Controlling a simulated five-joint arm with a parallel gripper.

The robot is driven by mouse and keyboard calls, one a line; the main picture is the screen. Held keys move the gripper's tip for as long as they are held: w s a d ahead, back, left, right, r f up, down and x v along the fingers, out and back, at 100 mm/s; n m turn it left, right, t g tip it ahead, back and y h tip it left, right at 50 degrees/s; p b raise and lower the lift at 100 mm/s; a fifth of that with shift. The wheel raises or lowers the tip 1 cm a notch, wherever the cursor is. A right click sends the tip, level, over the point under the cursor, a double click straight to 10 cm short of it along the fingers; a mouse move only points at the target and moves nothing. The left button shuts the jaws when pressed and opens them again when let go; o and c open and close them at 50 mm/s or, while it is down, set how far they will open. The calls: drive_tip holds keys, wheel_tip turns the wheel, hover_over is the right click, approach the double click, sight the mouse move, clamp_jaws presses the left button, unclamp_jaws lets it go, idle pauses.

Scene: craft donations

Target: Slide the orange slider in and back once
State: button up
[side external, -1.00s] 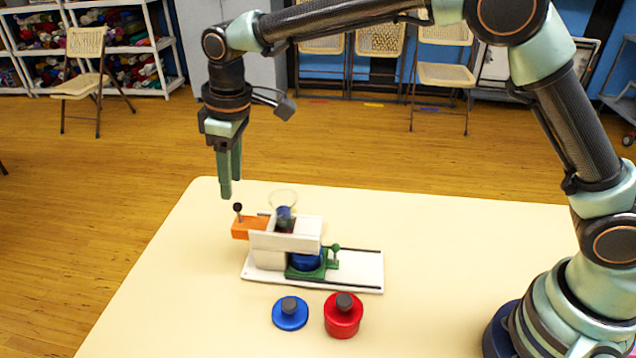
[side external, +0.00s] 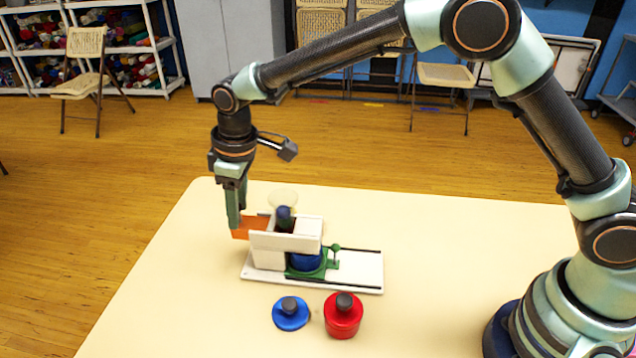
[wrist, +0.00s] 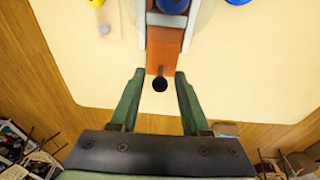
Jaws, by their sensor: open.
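The orange slider (side external: 247,229) sticks out of the left end of a white housing (side external: 285,241) on a white base. It also shows in the wrist view (wrist: 165,50), with its black knob (wrist: 160,84) at the near end. My gripper (side external: 236,222) is down at the slider's outer end and hides the knob in the side view. In the wrist view my gripper (wrist: 158,75) is open, with one finger on each side of the knob and a gap to both. A green carriage (side external: 306,268) with a blue piece is in the base's lower track.
A blue lidded disc (side external: 290,313) and a red lidded pot (side external: 343,316) stand in front of the base. A dark blue piece (side external: 284,216) shows in the top of the housing. The cream table (side external: 440,240) is clear to the right.

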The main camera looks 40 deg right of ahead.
sight(259, 223)
clamp_jaws()
drive_tip(key=shift+s+d, duration=1.35)
drive_tip(key=shift+d, duration=0.1)
idle(0.4)
drive_tip(key=shift+w+a, duration=1.35)
drive_tip(key=shift+a, duration=0.05)
